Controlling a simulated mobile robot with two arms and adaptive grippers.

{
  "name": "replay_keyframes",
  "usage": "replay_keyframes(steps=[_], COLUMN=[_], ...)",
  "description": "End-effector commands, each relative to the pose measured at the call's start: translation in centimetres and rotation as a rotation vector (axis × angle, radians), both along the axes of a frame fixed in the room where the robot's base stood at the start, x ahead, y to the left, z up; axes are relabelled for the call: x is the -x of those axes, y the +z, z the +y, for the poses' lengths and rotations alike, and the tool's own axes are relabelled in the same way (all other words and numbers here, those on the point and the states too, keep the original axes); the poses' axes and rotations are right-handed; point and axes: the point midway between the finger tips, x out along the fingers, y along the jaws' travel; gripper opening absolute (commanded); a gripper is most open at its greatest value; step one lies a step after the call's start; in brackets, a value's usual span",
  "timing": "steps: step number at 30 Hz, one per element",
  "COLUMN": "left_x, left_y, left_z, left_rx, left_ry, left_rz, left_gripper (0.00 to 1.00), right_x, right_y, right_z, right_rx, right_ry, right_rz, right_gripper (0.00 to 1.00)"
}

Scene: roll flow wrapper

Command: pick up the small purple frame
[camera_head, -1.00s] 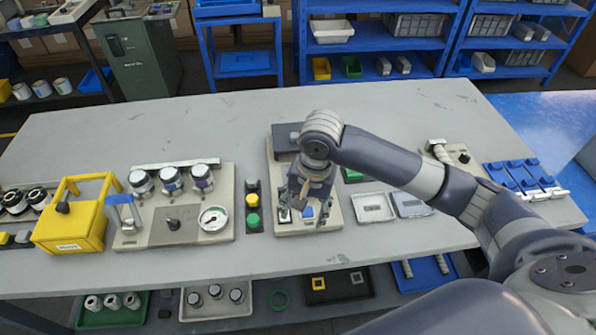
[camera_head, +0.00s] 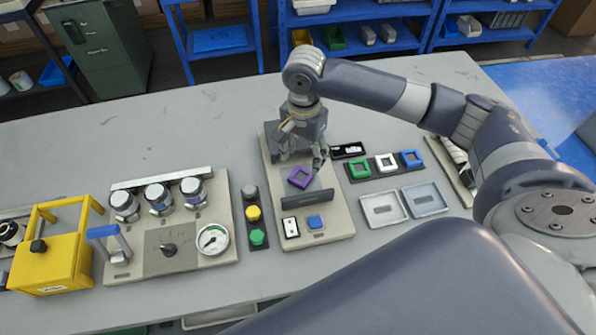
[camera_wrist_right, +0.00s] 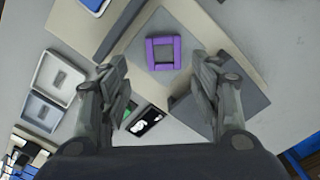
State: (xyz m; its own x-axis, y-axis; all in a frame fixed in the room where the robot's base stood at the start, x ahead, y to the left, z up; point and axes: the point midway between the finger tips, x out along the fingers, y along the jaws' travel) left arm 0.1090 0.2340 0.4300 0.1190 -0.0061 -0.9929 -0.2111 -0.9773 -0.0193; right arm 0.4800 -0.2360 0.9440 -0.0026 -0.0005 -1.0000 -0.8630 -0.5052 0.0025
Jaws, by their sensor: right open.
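In the right wrist view the purple frame (camera_wrist_right: 163,53) shows whole, with a square hole, ahead of and between the two fingers. My right gripper (camera_head: 302,160) is over the plate just behind the frame, pointing down. In the right wrist view my right gripper (camera_wrist_right: 162,68) is open and empty, its fingers apart on both sides of the frame. My left gripper is not in view.
A dark upright bar (camera_head: 307,200) stands on the plate in front of the frame. Green (camera_head: 359,169), white (camera_head: 386,162) and blue (camera_head: 411,158) frames lie to the right, behind two shallow trays (camera_head: 384,209). A button strip (camera_head: 253,213) and a gauge panel (camera_head: 212,239) stand left.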

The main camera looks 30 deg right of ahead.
Motion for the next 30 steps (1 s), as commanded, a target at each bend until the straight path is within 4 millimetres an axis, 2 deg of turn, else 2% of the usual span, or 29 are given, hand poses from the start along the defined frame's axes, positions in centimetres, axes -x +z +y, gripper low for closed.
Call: replay_keyframes(steps=[3,8,11,16,20,27,29,30], left_x=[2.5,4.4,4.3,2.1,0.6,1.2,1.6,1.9], left_y=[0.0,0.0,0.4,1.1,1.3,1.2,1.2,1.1], left_z=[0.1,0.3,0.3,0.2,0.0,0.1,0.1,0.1], left_rx=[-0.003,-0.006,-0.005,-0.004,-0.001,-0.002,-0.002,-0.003], left_ry=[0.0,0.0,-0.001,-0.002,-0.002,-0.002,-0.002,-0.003], left_rz=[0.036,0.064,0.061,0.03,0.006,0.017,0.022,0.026], left_gripper=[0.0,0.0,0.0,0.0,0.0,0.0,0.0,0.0], right_x=[0.0,0.0,-0.1,-0.2,-0.2,-0.2,-0.2,-0.2], right_y=[-1.7,-2.9,-3.9,-6.5,-7.7,-7.9,-7.9,-7.9], right_z=[0.0,0.0,-0.1,-0.1,-0.2,-0.1,-0.1,-0.1], right_rx=[0.001,0.001,0.001,0.0,0.001,0.0,0.0,0.0], right_ry=[0.0,0.001,0.001,0.001,0.002,0.003,0.003,0.003], right_rz=[0.002,0.001,0.002,0.001,-0.001,-0.002,-0.002,-0.002], right_gripper=[0.57,0.57,0.57,0.57,0.57,0.57,0.46,0.37])
